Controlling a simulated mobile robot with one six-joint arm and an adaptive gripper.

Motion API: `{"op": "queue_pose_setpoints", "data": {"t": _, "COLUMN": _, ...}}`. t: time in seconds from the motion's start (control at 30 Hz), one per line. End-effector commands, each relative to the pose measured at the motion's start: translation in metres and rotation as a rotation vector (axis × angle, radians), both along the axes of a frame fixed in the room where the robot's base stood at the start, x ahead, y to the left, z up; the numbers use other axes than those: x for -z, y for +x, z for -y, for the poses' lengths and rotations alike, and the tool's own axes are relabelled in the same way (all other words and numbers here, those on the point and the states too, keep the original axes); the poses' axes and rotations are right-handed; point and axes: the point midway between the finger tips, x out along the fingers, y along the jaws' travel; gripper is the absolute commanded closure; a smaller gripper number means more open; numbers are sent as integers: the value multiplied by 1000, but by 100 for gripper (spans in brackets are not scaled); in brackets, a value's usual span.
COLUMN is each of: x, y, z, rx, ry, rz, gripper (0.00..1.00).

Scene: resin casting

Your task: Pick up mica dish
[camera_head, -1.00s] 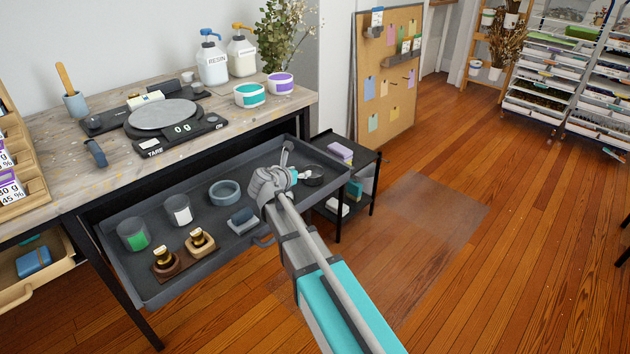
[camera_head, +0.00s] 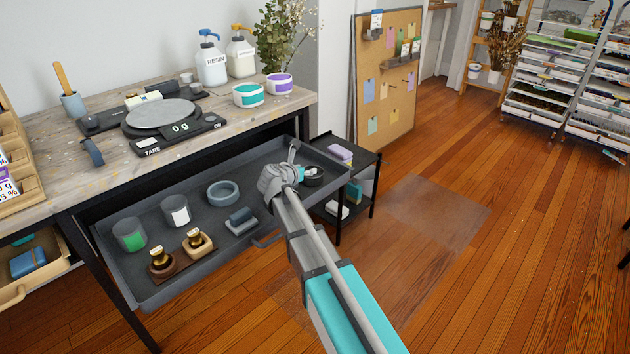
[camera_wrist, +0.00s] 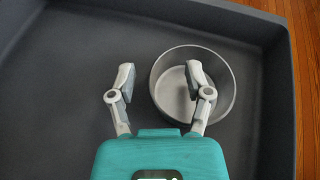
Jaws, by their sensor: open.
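A round, open grey dish (camera_wrist: 229,100), which I take as the mica dish, sits on the floor of the open drawer under my gripper (camera_wrist: 160,75) in the wrist view. My gripper is open and empty. Its right finger overlaps the dish's interior and its left finger is outside, so the dish's left wall lies between them in the picture. Whether the fingers reach below the rim is unclear. In the head view the dish (camera_head: 315,181) looks dark at the drawer's right end, partly hidden by my gripper (camera_head: 300,174).
The grey drawer (camera_head: 150,287) also holds a blue-grey ring-shaped dish (camera_head: 223,194), two cups, two small bottles in stands and a blue-grey block (camera_head: 240,220). The worktop (camera_head: 45,150) overhangs its back. A black side cart (camera_head: 368,165) stands at its right.

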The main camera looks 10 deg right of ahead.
Motion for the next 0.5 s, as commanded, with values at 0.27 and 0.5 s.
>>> {"op": "queue_pose_setpoints", "data": {"t": 0.27, "x": 3, "y": 6, "z": 5, "rx": -1, "ry": 0, "rz": 0, "gripper": 35}}
{"op": "queue_pose_setpoints", "data": {"t": 0.5, "x": 3, "y": 6, "z": 4, "rx": -1, "ry": 0, "rz": 0, "gripper": 35}}
